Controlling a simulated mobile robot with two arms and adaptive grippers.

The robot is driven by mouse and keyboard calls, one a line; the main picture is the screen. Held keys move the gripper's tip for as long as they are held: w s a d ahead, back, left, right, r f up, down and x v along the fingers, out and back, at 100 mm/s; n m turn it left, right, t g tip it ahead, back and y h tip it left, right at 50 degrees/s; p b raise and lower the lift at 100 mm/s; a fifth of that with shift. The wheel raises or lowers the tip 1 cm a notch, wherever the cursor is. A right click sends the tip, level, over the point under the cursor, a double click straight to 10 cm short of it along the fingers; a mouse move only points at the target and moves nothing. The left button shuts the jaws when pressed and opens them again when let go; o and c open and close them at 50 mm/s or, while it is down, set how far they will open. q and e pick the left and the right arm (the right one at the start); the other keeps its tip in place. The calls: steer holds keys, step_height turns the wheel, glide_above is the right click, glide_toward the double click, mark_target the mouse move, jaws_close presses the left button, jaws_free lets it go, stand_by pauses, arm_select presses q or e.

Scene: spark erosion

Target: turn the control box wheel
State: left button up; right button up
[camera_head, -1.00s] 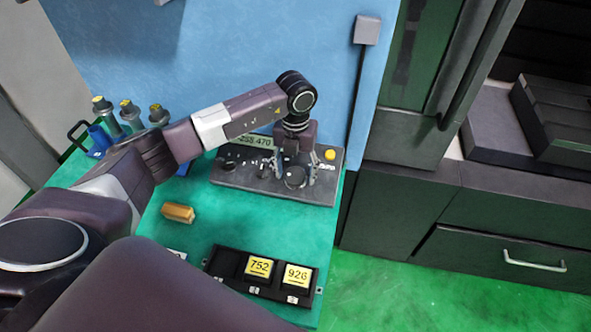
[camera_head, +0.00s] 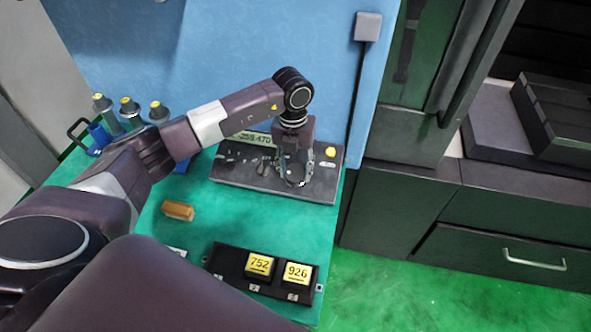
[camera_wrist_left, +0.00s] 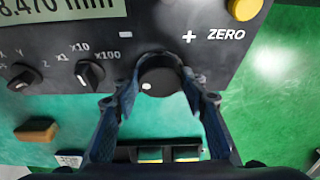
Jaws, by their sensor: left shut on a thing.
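The control box (camera_head: 225,178) is a dark panel with a display, small knobs and a yellow button (camera_head: 330,152), on the green table. Its wheel is a round black knob with a white dot, seen clearly in the left wrist view (camera_wrist_left: 158,76). My left gripper (camera_head: 292,180) points down over the right part of the box. In the left wrist view its two fingers (camera_wrist_left: 160,92) sit on either side of the wheel, shut on it. In the head view the fingers mostly hide the wheel. My right gripper is not in view.
A black tray (camera_head: 234,279) with yellow-labelled blocks 752 and 926 lies at the table's front. An orange-brown block (camera_head: 178,211) lies left of it. Several yellow-topped holders stand at the back left. Dark cabinets (camera_head: 400,205) stand to the right.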

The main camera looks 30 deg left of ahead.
arm_select(q)
steer(key=n, duration=0.1)
steer(key=n+h+b, duration=0.1)
steer(key=n, duration=0.1)
steer(key=n+t+b, duration=0.1)
steer(key=n, duration=0.1)
steer(key=shift+s+a+f+h, duration=0.15)
steer(key=shift+s+f+h, duration=0.1)
steer(key=shift+h, duration=0.15)
steer(key=n+t+b, duration=0.1)
steer(key=n, duration=0.2)
steer(key=n+t+h+b, duration=0.1)
steer(key=n, duration=0.2)
steer(key=shift+s+f, duration=0.15)
steer(key=n+t+b, duration=0.1)
steer(key=n, duration=0.1)
steer(key=n+t+b, duration=0.1)
steer(key=n+b, duration=0.1)
steer(key=shift+s+f+n, duration=0.1)
steer(key=shift+s+n, duration=0.05)
steer(key=shift+n, duration=0.25)
steer(key=shift+n+t+b, duration=0.7)
steer(key=shift+n+b, duration=0.8)
steer(key=shift+n, duration=0.7)
steer(key=o, duration=1.2)
steer(key=shift+r, duration=0.2)
steer(key=shift+c, duration=0.2)
steer(key=shift+r, duration=0.1)
steer(key=v, duration=1.1)
steer(key=shift+s+r, duration=0.3)
